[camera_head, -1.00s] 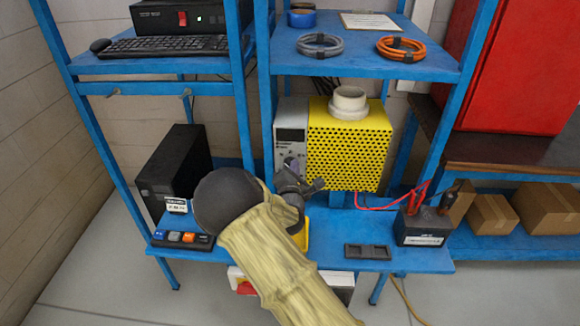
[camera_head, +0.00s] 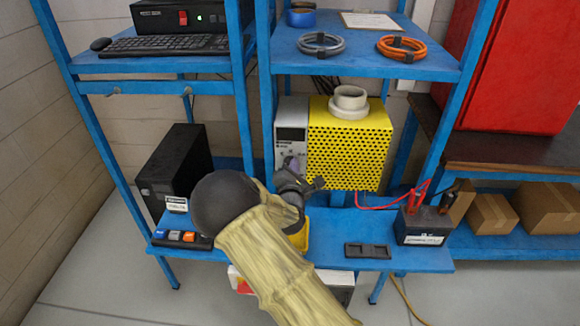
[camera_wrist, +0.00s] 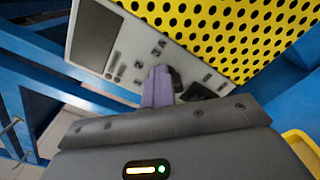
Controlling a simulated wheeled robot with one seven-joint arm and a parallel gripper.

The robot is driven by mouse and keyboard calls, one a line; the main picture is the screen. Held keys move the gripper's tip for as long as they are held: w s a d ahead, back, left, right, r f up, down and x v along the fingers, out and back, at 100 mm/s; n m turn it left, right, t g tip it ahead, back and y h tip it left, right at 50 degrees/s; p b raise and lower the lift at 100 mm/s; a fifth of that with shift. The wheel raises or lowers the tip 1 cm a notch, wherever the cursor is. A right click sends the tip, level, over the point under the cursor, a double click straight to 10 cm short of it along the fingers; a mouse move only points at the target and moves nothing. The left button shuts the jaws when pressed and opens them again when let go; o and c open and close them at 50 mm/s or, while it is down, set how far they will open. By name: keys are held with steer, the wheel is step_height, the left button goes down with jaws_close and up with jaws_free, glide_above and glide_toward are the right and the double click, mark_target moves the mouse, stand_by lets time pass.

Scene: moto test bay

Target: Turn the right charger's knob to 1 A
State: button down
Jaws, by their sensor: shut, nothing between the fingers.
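A charger-like unit has a grey front panel (camera_head: 291,118) beside a yellow perforated housing (camera_head: 345,150), on the right-hand part of the blue rack. In the wrist view its panel (camera_wrist: 128,52) is tilted and shows a dark display and several small controls. A black knob-like part (camera_wrist: 177,79) on the panel is partly hidden by my gripper. My gripper (camera_wrist: 158,86) is shut and empty, its purple fingertips at the panel just left of that part. I cannot tell whether they touch it. The head view also shows my gripper (camera_head: 290,164) there. The knob's setting cannot be read.
A battery-like box (camera_head: 424,225) with red leads stands right on the lower shelf, near a dark tray (camera_head: 367,251). A black unit (camera_head: 174,166) and a button strip (camera_head: 181,239) are at left. A yellow object (camera_head: 299,239) is partly behind my arm.

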steer(key=shift+w+d+r, duration=0.15)
steer(key=shift+w+r, duration=0.1)
steer(key=shift+r, duration=0.55)
steer(key=shift+s+f, duration=0.25)
steer(key=shift+s, duration=0.85)
steer(key=s, duration=0.5)
steer(key=shift+a+f+p, duration=0.25)
steer(key=shift+f+p, duration=0.1)
steer(key=shift+p, duration=0.05)
steer(key=shift+s+d, duration=0.1)
steer(key=shift+s, duration=0.05)
